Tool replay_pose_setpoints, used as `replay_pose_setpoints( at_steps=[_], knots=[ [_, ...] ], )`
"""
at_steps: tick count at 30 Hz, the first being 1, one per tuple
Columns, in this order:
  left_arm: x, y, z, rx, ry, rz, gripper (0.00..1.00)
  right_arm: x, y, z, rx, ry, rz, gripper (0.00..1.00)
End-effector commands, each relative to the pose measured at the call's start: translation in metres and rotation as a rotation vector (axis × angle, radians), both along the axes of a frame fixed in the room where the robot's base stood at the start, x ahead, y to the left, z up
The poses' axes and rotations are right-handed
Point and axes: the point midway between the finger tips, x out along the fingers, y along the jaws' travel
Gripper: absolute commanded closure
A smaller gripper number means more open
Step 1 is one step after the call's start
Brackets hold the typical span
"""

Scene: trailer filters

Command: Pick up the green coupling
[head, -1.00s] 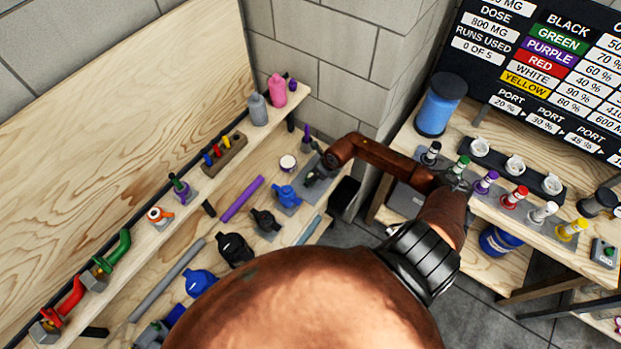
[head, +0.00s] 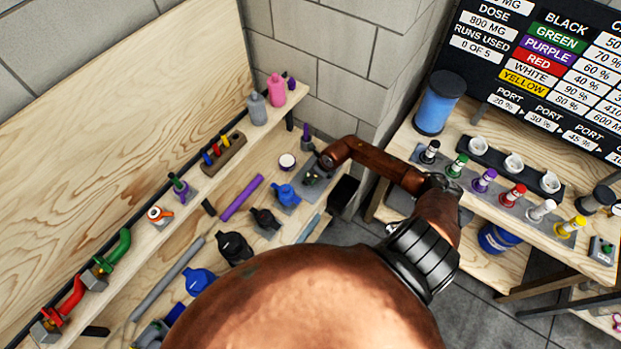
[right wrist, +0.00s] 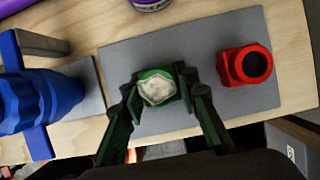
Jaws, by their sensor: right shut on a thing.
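The green coupling (right wrist: 156,88), with a pale round top face, shows in the right wrist view over a grey mat (right wrist: 215,35). My right gripper (right wrist: 158,82) is shut on it, one dark finger on each side. I cannot tell whether the coupling rests on the mat or is slightly raised. In the head view my right gripper (head: 316,172) is small and dark above the far end of the lower wooden shelf; the coupling is hard to make out there. My left gripper is not in view.
A red coupling (right wrist: 245,65) stands right of the green one. A blue fitting (right wrist: 40,100) lies to the left. The mat's upper middle is bare. In the head view, a bench with bottles (head: 485,180) stands right of my arm, and a wall pillar (head: 380,60) behind.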

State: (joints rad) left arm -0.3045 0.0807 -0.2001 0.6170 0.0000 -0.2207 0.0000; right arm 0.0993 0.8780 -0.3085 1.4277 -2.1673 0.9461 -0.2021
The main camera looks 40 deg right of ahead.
Motion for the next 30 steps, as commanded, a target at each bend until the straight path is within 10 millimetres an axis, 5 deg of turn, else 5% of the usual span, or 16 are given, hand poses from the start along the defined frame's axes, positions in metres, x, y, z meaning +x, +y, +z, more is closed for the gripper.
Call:
replay_pose_setpoints(
  at_steps=[14, 20, 30],
  knots=[
    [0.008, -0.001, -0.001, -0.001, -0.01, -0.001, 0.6, 0.001, 0.0, 0.004, -0.001, -0.001, 0.001, 0.95],
    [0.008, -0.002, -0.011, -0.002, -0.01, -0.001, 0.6, 0.001, -0.002, 0.03, -0.005, -0.003, 0.003, 0.96],
    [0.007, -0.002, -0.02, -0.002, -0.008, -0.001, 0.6, -0.069, 0.013, 0.096, -0.004, 0.005, 0.004, 0.95]
  ],
)
